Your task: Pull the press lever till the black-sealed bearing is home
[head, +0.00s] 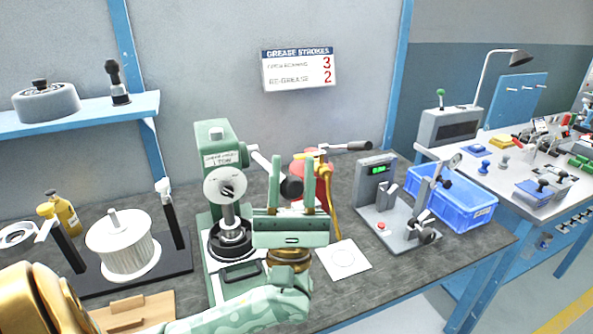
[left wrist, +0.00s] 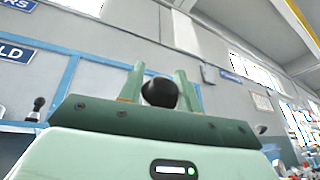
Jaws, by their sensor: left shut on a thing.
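The green arbor press (head: 214,150) stands on the bench in the head view. Its lever (head: 262,165) slopes down to the right from the press head and ends in a black knob (head: 292,188). My left gripper (head: 291,172) is shut on the knob, with one finger on each side; the left wrist view also shows the knob (left wrist: 160,92) between the fingers. The press ram (head: 229,213) reaches down to a dark round part (head: 231,238) on the press bed. I cannot tell the bearing's seal there or how deep it sits. My right gripper is out of view.
A red can (head: 322,180) stands close behind the gripper. A white card (head: 343,260) lies right of it, then a grey gauge stand (head: 380,205) and a blue crate (head: 460,205). A white spool-like part (head: 122,245) stands on a dark base to the left.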

